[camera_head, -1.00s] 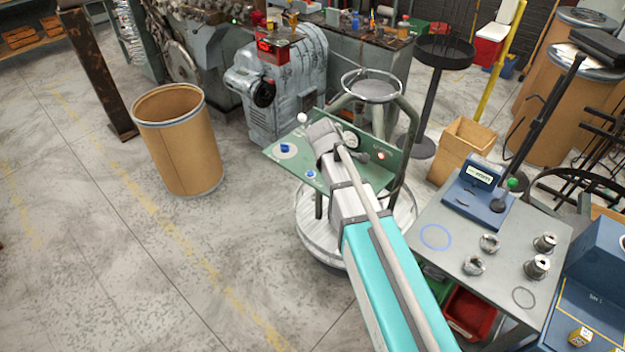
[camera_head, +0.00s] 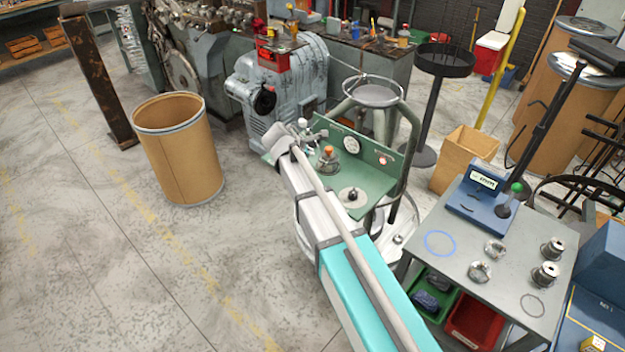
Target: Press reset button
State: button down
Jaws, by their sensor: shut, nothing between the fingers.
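The green control panel (camera_head: 375,181) stands beside a round metal stand in the middle of the head view. I cannot tell which control is the reset button; no label is readable. My arm crosses the panel's left part and hides it. My gripper (camera_head: 317,135), small and partly hidden at the arm's far end, is shut and empty by the panel's back left. Contact is not clear.
A grey table (camera_head: 415,252) with a blue device (camera_head: 480,205) and several metal parts stands at the right. A tan drum (camera_head: 180,150) stands at the left. A machine with a grey-blue motor housing (camera_head: 300,80) is behind the panel.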

jog(key=shift+f+b, duration=4.25)
jog(key=shift+f, duration=0.1)
jog(key=shift+f, duration=0.1)
jog(key=shift+f+b, duration=0.3)
jog(key=shift+b, duration=0.15)
jog(key=shift+f+b, duration=0.35)
jog(key=shift+f, duration=0.05)
jog(key=shift+r, duration=0.1)
jog(key=shift+r+p, duration=0.75)
jog(key=shift+p, duration=0.1)
jog(key=shift+r, duration=0.1)
jog(key=shift+r+p, duration=2.4)
jog(key=shift+p, duration=0.1)
